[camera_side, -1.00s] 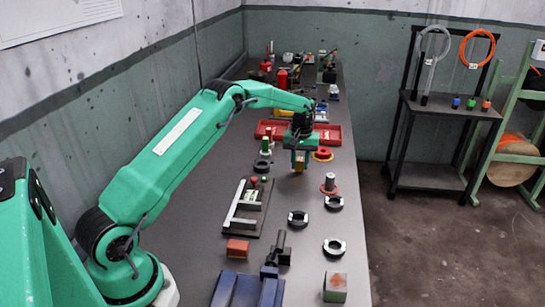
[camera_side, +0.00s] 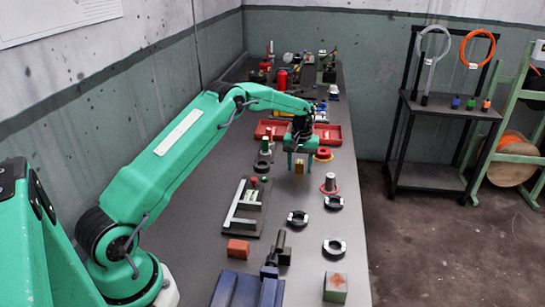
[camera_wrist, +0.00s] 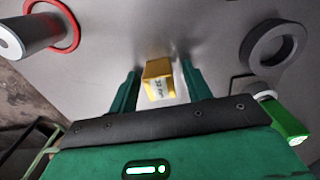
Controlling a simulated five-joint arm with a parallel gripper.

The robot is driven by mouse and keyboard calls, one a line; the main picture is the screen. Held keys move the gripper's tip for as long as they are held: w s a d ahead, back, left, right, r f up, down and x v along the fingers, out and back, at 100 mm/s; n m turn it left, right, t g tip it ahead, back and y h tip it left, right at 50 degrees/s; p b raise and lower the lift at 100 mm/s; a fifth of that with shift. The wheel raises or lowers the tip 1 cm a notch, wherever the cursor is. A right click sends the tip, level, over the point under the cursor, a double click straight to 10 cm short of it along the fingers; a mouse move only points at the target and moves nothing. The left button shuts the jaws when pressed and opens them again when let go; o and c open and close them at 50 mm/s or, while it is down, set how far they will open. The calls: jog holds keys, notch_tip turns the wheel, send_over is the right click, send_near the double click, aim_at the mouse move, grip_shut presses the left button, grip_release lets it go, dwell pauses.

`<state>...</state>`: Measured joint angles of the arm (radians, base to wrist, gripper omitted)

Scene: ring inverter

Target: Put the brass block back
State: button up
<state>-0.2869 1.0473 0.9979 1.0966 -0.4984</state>
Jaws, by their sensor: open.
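The brass block (camera_side: 299,167) stands on the grey bench below my gripper in the side view. Whether the block's base rests in a marked place is hidden.
A metal post on a red ring (camera_side: 329,183) stands right of the block, with dark rings (camera_side: 298,217) nearer the camera. A green-bodied piece (camera_wrist: 287,118) is close by in the wrist view. A red tray (camera_side: 328,135) lies behind.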

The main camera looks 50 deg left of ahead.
jog(key=shift+r, duration=0.15)
notch_tip(320, 180, up, 12)
dwell(0.6)
jog(key=shift+r, duration=0.1)
dwell(0.4)
notch_tip(320, 180, up, 10)
jog(key=m+t, duration=0.1)
jog(key=m, duration=0.1)
send_over(300, 162)
jog(key=s+d, duration=0.5)
jog(key=s+d+r+m+t, duration=0.2)
jog(key=s+d+r, duration=0.4)
jog(key=s, duration=0.4)
jog(key=s+d+f+m+t, duration=0.1)
jog(key=s+d+f+m, duration=0.1)
jog(key=s, duration=0.9)
jog(key=s+d+f+m+t, duration=0.1)
jog(key=s+d+f+m, duration=0.1)
jog(key=s, duration=0.9)
jog(key=shift+d+m+t, duration=0.3)
jog(key=shift+d+m, duration=0.2)
jog(key=shift+d, duration=0.65)
